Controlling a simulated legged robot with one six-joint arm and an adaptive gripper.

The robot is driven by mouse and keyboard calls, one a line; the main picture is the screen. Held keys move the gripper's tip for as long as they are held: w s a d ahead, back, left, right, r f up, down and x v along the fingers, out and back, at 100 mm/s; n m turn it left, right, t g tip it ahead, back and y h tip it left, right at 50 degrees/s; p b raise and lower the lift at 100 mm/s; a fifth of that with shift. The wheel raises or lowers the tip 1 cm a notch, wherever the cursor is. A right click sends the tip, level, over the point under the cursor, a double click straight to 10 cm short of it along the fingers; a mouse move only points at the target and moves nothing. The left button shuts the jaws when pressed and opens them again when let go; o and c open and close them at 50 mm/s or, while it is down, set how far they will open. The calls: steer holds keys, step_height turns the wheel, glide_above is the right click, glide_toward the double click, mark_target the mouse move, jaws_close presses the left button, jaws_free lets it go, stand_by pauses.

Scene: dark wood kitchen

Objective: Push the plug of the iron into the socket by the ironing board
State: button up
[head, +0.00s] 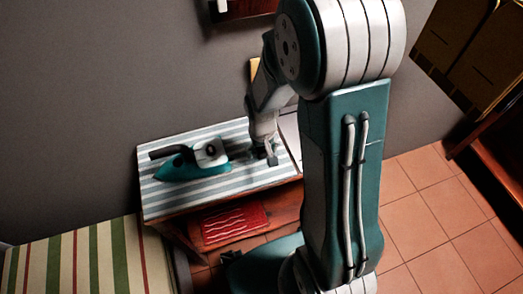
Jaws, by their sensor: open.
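A teal and white iron (183,168) with a dark handle lies on the striped ironing surface (160,205) against the grey wall. My gripper (265,156) points down over the right part of that surface, to the right of the iron and apart from it. It is open, and its fingers are small and dark in this view. I cannot make out the plug, the cord or the socket. My arm hides the wall and the surface's right end.
Under the surface is a wooden shelf with a red patterned cloth (235,222). A striped covering (85,262) fills the lower left. Dark wooden furniture (492,150) stands at the right. Tiled floor (435,215) is free between it and my arm. A wall fixture (245,9) shows at the top.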

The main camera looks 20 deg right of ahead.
mark_target(263, 151)
steer(key=c, duration=1.2)
steer(key=shift+o, duration=0.2)
steer(key=shift+r, duration=0.1)
steer(key=shift+r, duration=0.2)
steer(key=r, duration=0.3)
steer(key=shift+s+d+r, duration=0.1)
steer(key=shift+s+r, duration=0.1)
steer(key=shift+s, duration=0.1)
steer(key=s+d+r, duration=0.3)
steer(key=s+r, duration=0.6)
steer(key=s, duration=0.4)
